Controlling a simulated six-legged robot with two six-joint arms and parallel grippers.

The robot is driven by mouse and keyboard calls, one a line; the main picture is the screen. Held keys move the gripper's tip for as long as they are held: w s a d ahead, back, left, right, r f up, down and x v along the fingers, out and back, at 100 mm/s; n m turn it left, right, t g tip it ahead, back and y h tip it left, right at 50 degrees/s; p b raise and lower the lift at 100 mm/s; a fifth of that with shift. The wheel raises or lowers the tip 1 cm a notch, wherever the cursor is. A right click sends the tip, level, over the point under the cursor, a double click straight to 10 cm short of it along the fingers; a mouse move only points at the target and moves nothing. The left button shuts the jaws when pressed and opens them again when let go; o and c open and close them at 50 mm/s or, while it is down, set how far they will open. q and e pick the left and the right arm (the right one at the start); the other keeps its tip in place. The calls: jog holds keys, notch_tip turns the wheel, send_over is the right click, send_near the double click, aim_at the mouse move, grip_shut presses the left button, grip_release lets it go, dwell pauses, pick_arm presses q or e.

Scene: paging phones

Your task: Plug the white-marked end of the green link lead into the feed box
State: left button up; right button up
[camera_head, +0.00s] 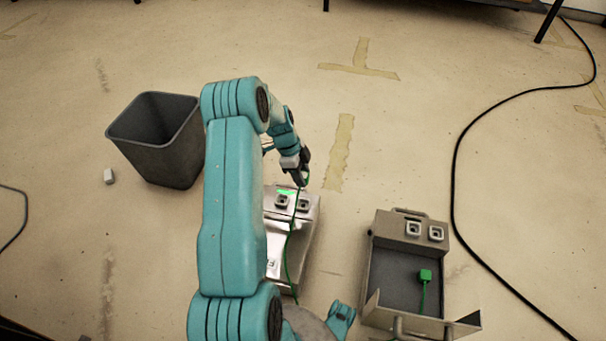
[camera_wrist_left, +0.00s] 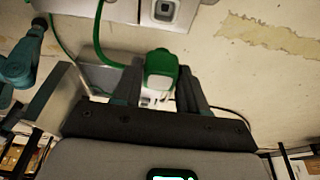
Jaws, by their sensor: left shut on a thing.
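My left gripper (camera_head: 302,178) is shut on a green plug with a white face (camera_wrist_left: 161,72), which sits between the two fingers in the left wrist view. A green lead (camera_head: 291,245) hangs from it in front of a silver box (camera_head: 308,236). This box has two square sockets (camera_head: 303,204) and a lit green strip (camera_head: 286,191); one socket (camera_wrist_left: 165,10) shows in the wrist view, apart from the plug. Lettering on the box is partly hidden. Another green plug (camera_head: 425,276) lies in an open grey box (camera_head: 377,277), which also has two sockets. My right gripper is not visible.
A dark bin (camera_head: 160,150) and a small white block (camera_head: 109,176) stand at the left. A black cable (camera_head: 455,165) curves along the floor at the right. The floor (camera_head: 400,130) behind the boxes is clear apart from tape marks.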

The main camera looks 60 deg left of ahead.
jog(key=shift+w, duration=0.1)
pick_arm(q)
jog(key=shift+f, duration=5.8)
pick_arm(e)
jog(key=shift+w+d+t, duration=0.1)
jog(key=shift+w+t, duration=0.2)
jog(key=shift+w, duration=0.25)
pick_arm(q)
jog(key=shift+f, duration=0.4)
jog(key=o, duration=1.2)
jog(key=shift+c, duration=0.2)
jog(key=shift+r, duration=0.15)
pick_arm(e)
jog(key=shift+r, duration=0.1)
pick_arm(q)
jog(key=p+v, duration=0.6)
jog(key=v, duration=1)
jog(key=shift+a, duration=0.2)
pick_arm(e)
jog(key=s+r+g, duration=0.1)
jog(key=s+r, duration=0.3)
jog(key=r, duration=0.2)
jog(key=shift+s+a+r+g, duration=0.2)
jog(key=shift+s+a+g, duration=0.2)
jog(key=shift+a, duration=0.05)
